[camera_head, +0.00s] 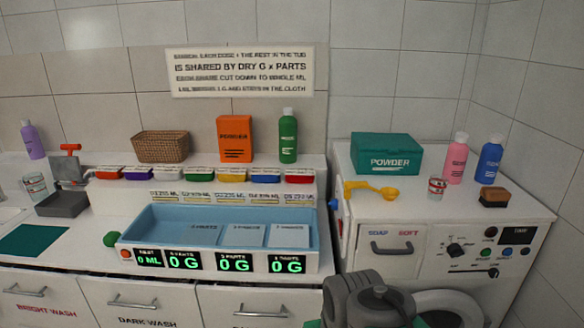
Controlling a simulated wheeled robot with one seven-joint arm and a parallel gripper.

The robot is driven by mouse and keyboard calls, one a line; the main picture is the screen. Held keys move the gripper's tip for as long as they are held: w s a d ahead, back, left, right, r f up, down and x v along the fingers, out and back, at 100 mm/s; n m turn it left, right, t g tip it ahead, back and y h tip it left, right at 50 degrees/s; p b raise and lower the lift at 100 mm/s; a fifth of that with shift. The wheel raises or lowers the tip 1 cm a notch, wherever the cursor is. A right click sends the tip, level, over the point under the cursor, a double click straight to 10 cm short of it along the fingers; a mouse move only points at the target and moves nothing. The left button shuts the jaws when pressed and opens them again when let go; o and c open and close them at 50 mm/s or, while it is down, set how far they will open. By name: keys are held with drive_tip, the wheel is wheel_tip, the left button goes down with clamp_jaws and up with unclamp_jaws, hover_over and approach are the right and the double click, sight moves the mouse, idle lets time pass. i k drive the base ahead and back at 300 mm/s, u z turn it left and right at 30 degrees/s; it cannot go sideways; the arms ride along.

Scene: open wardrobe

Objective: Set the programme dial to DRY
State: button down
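The programme dial (455,250) is a black knob on the front panel of the white washing machine (410,210) at the right. Small marks surround the dial, but they are too small to read, so I cannot tell which setting it points to. A dark display (515,236) with small pale text sits to its right. Grey rounded links of my arm show at the bottom centre right, below and left of the dial and apart from it. My gripper's fingers do not show.
Beside the dial are small round buttons (490,233) and a slider (493,272). A drawer handle (391,248) sits to its left. On top stand a teal powder box (386,154), pink (456,160) and blue (490,160) bottles and a yellow scoop (372,190). A blue tray (140,228) lies left.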

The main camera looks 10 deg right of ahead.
sight(454, 251)
drive_tip(key=z, duration=0.25)
drive_tip(key=k, duration=0.2)
drive_tip(key=u, duration=1.5)
drive_tip(key=k, duration=0.3)
drive_tip(key=z, duration=0.65)
